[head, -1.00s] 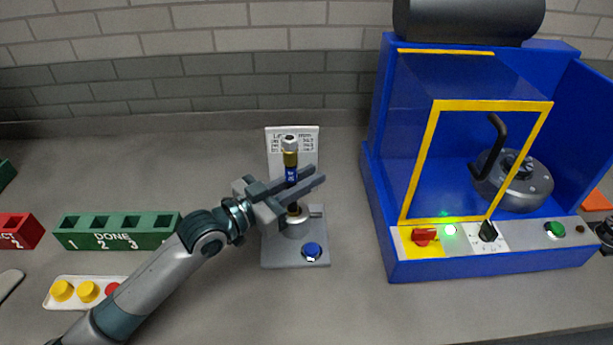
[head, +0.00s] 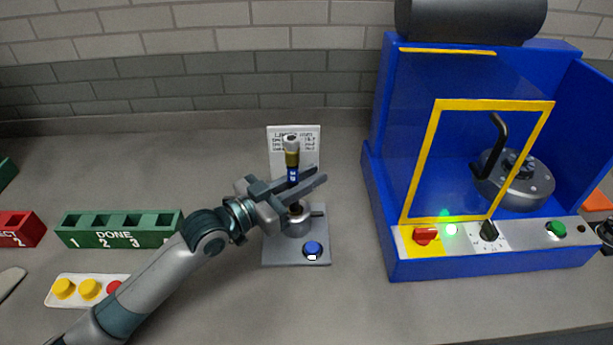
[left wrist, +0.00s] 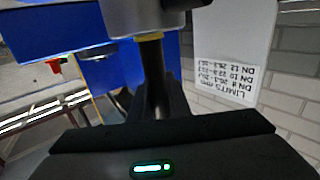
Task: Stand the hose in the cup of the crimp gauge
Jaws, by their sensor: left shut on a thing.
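The hose (head: 292,175) stands about upright, with a silver fitting on top, a gold band and a blue sleeve below. My left gripper (head: 318,177) is shut on it around its middle. The crimp gauge (head: 280,250) has a grey base, a round metal cup (head: 296,228) and a blue button. The hose's lower end is at the cup's mouth. In the upside-down left wrist view, the hose's gold end (left wrist: 150,38) meets the metal cup (left wrist: 140,18); how deep it sits I cannot tell. My right gripper is not in view.
The limits card (head: 307,134) stands behind the gauge. A blue machine (head: 377,200) with a yellow-framed guard is to the right. A green DONE rack (head: 115,240), a red rack (head: 18,230) and a button panel (head: 75,303) are left. The bench behind the DONE rack is clear.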

